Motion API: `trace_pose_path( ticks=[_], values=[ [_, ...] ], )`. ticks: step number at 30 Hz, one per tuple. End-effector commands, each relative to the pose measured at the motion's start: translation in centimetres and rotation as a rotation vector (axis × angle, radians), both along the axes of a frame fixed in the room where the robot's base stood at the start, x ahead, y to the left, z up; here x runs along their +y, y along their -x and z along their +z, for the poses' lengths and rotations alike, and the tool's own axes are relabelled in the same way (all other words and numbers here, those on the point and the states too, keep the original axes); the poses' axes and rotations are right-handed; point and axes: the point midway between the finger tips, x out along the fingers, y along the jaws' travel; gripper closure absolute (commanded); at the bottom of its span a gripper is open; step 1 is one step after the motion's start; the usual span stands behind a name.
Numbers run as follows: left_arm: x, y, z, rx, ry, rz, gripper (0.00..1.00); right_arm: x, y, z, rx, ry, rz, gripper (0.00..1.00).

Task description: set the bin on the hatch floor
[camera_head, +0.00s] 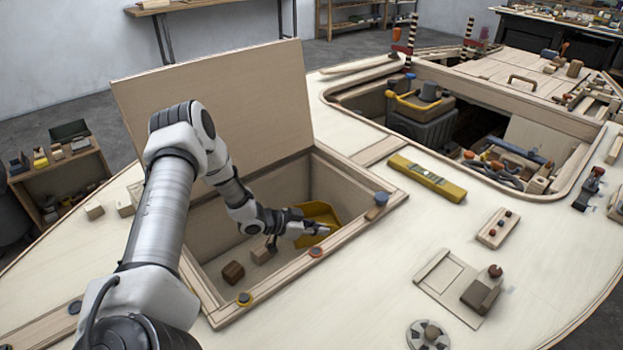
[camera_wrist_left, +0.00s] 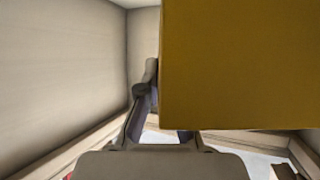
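The yellow bin (camera_head: 318,212) is inside the open hatch (camera_head: 205,245), near its far right corner, and looks tilted. My left gripper (camera_head: 315,230) reaches down into the hatch and is shut on the bin's near wall. In the left wrist view the bin (camera_wrist_left: 240,70) fills the upper right, with one finger of the left gripper (camera_wrist_left: 157,92) against its left edge; the other finger is hidden behind the bin. The hatch floor is mostly hidden by my arm and the front wall; I cannot tell whether the bin touches it. My right gripper is not in view.
A dark brown block (camera_head: 233,272) and a lighter block (camera_head: 262,253) lie in the hatch's near left part. The raised lid (camera_head: 215,95) stands behind the opening. Round knobs (camera_head: 244,299) sit on the front rim. A yellow level (camera_head: 428,178) lies on the deck to the right.

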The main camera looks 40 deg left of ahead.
Motion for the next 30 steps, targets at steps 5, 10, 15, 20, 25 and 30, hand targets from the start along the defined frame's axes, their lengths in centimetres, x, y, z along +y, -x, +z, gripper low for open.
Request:
trace_pose_path(
  ticks=[5,10,15,20,25,30],
  values=[
    [0.0,0.0,-2.9,0.002,-0.002,0.000,1.00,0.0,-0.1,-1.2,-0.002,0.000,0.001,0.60],
    [0.0,-0.1,-4.8,0.001,-0.001,0.001,1.00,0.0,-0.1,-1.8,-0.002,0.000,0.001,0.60],
    [0.1,-0.1,-4.7,0.000,0.000,0.002,1.00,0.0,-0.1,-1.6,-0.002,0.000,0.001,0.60],
    [0.1,-0.1,-4.9,0.001,-0.001,0.003,0.79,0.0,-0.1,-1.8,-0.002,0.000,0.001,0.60],
    [0.1,-0.1,-4.8,0.000,0.000,0.003,0.69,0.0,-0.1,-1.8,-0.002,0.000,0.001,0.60],
    [0.1,-0.1,-4.7,0.000,0.000,0.003,0.69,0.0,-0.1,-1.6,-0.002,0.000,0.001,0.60]
  ],
)
